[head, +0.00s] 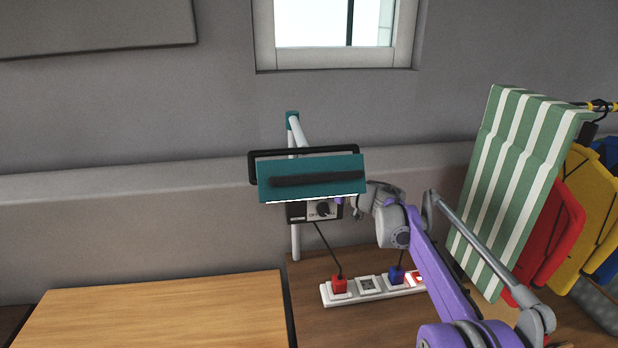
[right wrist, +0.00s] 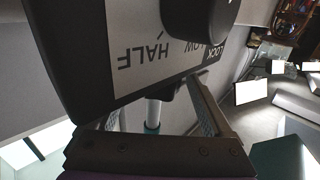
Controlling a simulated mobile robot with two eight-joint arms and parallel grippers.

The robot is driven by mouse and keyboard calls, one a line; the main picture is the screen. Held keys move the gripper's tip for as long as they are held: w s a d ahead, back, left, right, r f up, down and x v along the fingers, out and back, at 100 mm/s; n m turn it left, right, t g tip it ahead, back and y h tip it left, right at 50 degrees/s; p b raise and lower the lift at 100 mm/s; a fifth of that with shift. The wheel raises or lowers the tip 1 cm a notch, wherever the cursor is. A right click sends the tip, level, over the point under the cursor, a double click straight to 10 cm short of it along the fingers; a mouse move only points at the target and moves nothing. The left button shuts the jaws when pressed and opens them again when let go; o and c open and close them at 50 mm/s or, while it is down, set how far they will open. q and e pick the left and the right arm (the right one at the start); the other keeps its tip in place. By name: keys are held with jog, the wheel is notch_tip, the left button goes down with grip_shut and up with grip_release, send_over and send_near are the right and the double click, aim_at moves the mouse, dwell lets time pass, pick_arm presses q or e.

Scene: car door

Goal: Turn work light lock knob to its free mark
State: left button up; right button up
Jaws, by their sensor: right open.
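The work light (head: 312,178) has a teal head with a black handle and stands on a white post. Below its head is a dark control box with a pale label plate and a dark knob (head: 323,209). In the right wrist view the round black knob (right wrist: 197,14) is cut off at the top edge. The label plate (right wrist: 150,70) beside it reads HALF, LOW and LOCK upside down; no free mark is readable. My right gripper (right wrist: 153,105) is open, its fingers apart below the plate and the knob, holding nothing. My left gripper is not in view.
A white power strip (head: 367,287) with red and blue plugs lies below the light; cords hang to it. A wooden board (head: 165,310) is at front left. A green striped cloth (head: 515,175) and red and yellow pieces hang at right. The wall is close behind.

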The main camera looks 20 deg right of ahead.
jog(key=v, duration=1.1)
jog(key=shift+b, duration=0.45)
jog(key=shift+w, duration=0.1)
